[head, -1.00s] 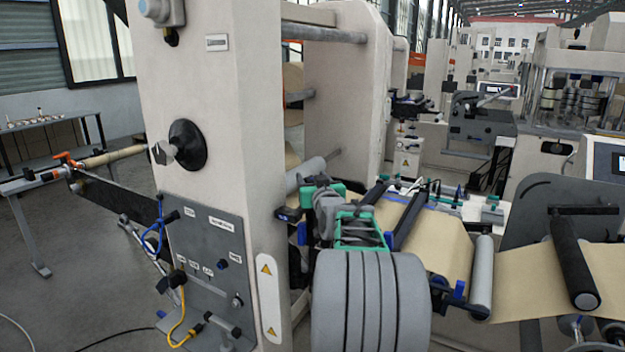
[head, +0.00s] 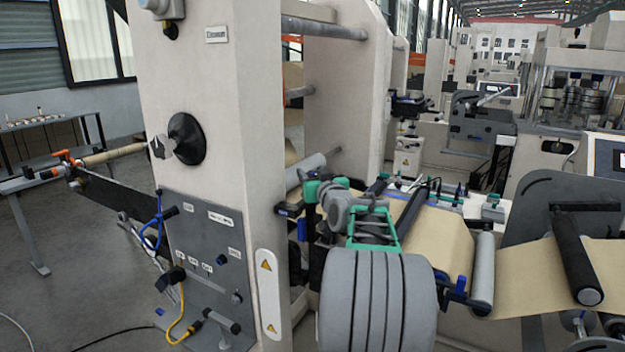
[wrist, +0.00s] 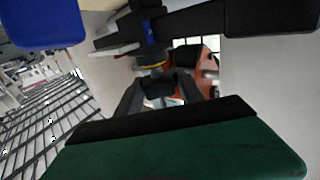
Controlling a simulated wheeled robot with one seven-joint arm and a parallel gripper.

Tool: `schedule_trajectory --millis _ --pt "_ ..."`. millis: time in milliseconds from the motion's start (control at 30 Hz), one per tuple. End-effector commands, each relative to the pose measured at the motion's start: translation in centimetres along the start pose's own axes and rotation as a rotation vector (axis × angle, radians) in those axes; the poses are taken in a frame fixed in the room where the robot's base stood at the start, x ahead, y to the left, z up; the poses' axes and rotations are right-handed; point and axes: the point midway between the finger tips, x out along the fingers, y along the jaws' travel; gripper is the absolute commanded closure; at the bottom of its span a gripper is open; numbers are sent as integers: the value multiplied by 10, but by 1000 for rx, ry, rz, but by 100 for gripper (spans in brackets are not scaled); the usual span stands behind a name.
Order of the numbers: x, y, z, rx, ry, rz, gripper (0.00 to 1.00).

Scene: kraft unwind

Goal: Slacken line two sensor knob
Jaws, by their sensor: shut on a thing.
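In the wrist view my gripper (wrist: 160,100) has its two grey fingers closed in on a small dark knob (wrist: 157,84). A yellow ring (wrist: 152,66) shows just beyond the knob, with a dark bracket and a blue part (wrist: 148,28) above it. The knob's markings are too small and dark to read, so I cannot tell which line it belongs to. In the head view my arm's green and grey wrist reaches in beside the pale machine column (head: 215,130); the fingertips and the held knob are hidden there.
Dark rails (wrist: 270,18) cross close above the fingers. A brown paper web (head: 440,240) runs over rollers right of my arm. The column carries a large black knob (head: 186,139) and a grey panel (head: 215,265) with cables. Open floor lies at the lower left.

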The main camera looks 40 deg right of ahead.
Motion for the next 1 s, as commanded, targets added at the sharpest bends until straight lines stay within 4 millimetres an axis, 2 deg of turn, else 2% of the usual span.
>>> schedule_trajectory --millis 67,600,1000 --pt "0 3 6 -1 2 -43 96" --pt "0 0 -1 1 -3 -433 96" --pt "0 -2 2 3 -5 -553 96"
